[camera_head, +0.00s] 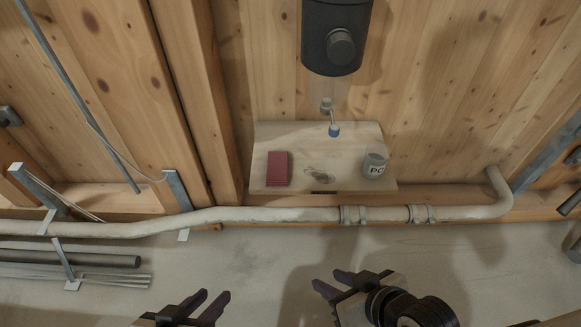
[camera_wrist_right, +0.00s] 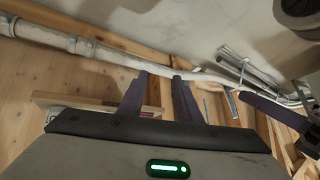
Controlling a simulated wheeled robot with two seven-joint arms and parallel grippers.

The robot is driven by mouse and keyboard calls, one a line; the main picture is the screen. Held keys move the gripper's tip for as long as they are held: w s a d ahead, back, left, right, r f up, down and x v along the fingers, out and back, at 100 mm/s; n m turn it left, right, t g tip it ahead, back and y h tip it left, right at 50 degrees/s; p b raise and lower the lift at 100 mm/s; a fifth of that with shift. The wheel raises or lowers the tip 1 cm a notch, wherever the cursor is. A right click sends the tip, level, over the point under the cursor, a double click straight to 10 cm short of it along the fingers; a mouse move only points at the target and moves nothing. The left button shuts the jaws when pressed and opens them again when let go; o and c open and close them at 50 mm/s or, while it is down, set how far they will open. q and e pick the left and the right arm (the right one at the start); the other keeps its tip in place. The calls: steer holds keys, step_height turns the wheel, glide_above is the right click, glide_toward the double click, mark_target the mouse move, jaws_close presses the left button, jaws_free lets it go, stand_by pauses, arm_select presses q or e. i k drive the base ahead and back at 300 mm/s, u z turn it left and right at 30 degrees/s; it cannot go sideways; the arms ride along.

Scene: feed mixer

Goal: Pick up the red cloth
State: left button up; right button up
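The red cloth (camera_head: 277,169) lies folded flat on the left part of a small wooden wall shelf (camera_head: 330,180). My left gripper (camera_head: 210,301) is at the bottom of the head view, below and left of the shelf, with its fingers apart and nothing between them. My right gripper (camera_head: 329,281) is below the shelf, also open and empty. In the right wrist view its two purple-grey fingers (camera_wrist_right: 161,92) stand apart. There a small dark red patch, probably the cloth (camera_wrist_right: 149,111), shows beside the left finger on the shelf (camera_wrist_right: 75,103), mostly hidden.
A white mug (camera_head: 375,163) stands at the shelf's right end. A pale pipe (camera_head: 270,214) runs along the wall just below the shelf.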

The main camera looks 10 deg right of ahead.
mark_target(277, 162)
steer(key=z, duration=2.2)
steer(key=i, duration=0.55)
steer(key=u, duration=2.95)
